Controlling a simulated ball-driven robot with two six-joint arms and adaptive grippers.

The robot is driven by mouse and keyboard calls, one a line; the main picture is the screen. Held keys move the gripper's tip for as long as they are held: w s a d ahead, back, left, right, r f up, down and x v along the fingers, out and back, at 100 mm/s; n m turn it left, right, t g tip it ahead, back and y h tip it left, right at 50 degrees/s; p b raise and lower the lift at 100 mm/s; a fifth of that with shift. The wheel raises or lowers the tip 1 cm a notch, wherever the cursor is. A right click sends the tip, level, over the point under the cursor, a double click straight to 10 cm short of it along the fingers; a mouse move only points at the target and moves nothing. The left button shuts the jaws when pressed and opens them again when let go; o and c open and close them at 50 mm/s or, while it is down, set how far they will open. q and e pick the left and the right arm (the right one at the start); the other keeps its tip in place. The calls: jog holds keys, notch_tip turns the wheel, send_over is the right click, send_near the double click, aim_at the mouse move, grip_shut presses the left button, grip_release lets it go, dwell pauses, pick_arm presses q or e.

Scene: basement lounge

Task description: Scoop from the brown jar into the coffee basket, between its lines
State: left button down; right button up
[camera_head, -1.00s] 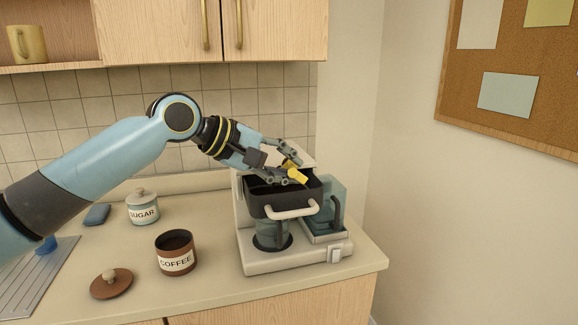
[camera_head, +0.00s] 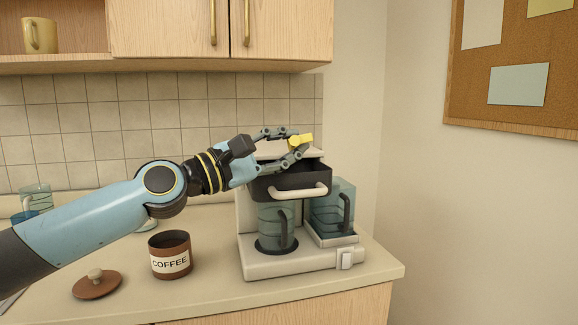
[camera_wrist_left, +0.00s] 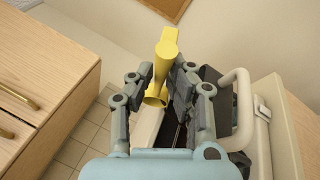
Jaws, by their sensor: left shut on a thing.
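The brown coffee jar (camera_head: 170,262) stands open on the counter, with dark contents inside. Its brown lid (camera_head: 97,284) lies to its left. The black coffee basket (camera_head: 292,186) with a white handle juts from the top of the coffee maker (camera_head: 290,262); its inside is mostly hidden, so its lines and fill cannot be seen. My left gripper (camera_head: 298,145) is above the basket, shut on the yellow scoop (camera_head: 303,140). The scoop (camera_wrist_left: 165,60) also shows between the fingers in the left wrist view. Whether it holds coffee cannot be told. My right gripper is out of view.
A glass carafe (camera_head: 277,227) sits under the basket, and another glass vessel (camera_head: 333,209) stands on the right side of the machine. Cupboards (camera_head: 215,30) hang above. The counter in front of the jar is clear.

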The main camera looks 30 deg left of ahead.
pick_arm(q)
jog(key=shift+s+a+f+n+t+y+b, duration=0.1)
jog(key=shift+n+t+y+b, duration=0.4)
jog(key=shift+n+t+b, duration=0.65)
jog(key=shift+s+f+n+t+y+b, duration=0.1)
jog(key=shift+n+t+y+b, duration=0.65)
jog(key=shift+b, duration=0.75)
jog(key=shift+h, duration=0.25)
